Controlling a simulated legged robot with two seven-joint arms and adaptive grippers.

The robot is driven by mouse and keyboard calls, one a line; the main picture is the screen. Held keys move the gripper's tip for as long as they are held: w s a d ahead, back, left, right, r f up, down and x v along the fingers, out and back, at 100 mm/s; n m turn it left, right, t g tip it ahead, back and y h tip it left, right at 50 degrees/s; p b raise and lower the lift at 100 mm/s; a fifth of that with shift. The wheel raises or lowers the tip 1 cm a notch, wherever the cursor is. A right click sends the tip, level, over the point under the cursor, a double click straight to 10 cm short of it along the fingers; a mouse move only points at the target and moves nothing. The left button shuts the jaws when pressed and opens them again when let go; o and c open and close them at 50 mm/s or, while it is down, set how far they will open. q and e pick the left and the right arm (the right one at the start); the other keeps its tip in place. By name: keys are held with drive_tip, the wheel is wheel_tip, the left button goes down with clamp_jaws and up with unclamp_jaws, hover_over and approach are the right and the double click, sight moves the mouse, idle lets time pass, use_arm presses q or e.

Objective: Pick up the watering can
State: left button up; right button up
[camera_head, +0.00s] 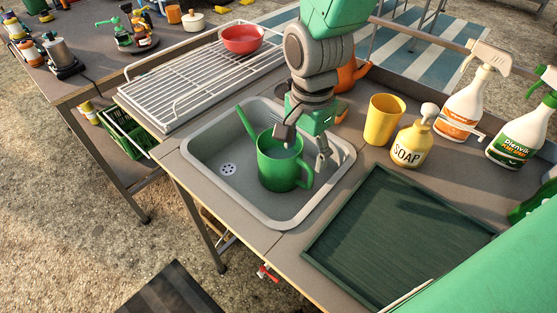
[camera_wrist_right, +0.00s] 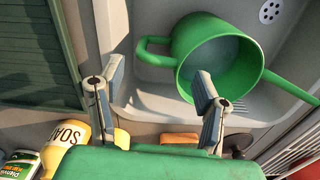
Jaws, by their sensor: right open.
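The green watering can (camera_head: 277,168) stands in the sink, its spout pointing to the upper left and its handle on the right side. In the wrist view the can (camera_wrist_right: 190,45) shows its open mouth, with the handle loop at its left. My right gripper (camera_head: 303,150) is open and empty above the can. One finger overlaps the mouth and the other is right of it, near the handle. In the wrist view the handle appears between the fingers of the right gripper (camera_wrist_right: 159,75); I cannot tell how deep they reach. My left gripper is not in view.
The sink (camera_head: 216,192) has raised walls around the can. Right of it are a yellow cup (camera_head: 383,120), a soap bottle (camera_head: 411,146), spray bottles (camera_head: 463,106) and a dark green tray (camera_head: 395,235). A wire rack (camera_head: 200,80) with a red bowl (camera_head: 241,39) is behind left.

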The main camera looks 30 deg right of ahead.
sight(305, 166)
wheel_tip(305, 166, down, 5)
drive_tip(key=shift+r+b, duration=0.15)
drive_tip(key=shift+b, duration=0.4)
drive_tip(key=shift+a, duration=0.3)
drive_tip(key=shift+s+a, duration=0.1)
drive_tip(key=shift+d, duration=0.25)
drive_tip(key=c, duration=0.9)
drive_tip(key=shift+d, duration=0.15)
clamp_jaws()
drive_tip(key=shift+d, duration=0.15)
